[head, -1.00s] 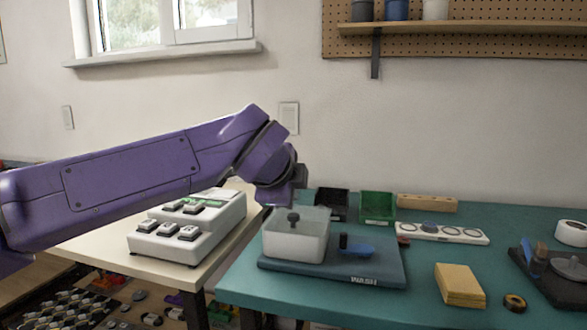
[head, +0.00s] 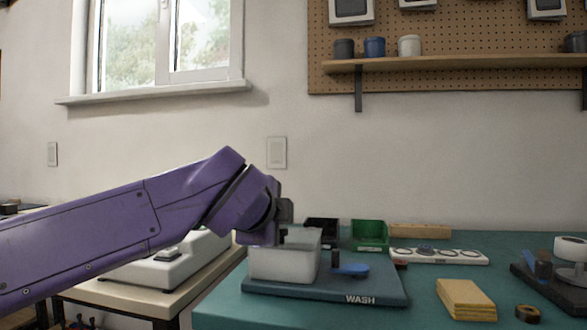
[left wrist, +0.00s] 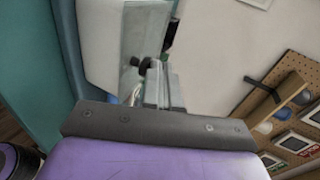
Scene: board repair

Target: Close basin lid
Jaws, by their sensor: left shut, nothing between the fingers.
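The white basin (head: 284,264) stands on the blue WASH board (head: 375,290) in the head view. In the left wrist view the fingers (left wrist: 152,82) are shut and empty. They reach toward a pale, see-through panel, seemingly the lid (left wrist: 140,38), with a dark knob (left wrist: 146,63) close to the fingertips. I cannot tell whether they touch. In the head view the knob is hidden. The lid's angle is unclear. My right gripper is not in view.
A blue-handled tool (head: 350,269) lies on the board right of the basin. Black (head: 322,230) and green (head: 369,235) bins stand behind. A yellow sponge stack (head: 465,299) is to the right. A white keyed device (head: 170,268) sits on the left table.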

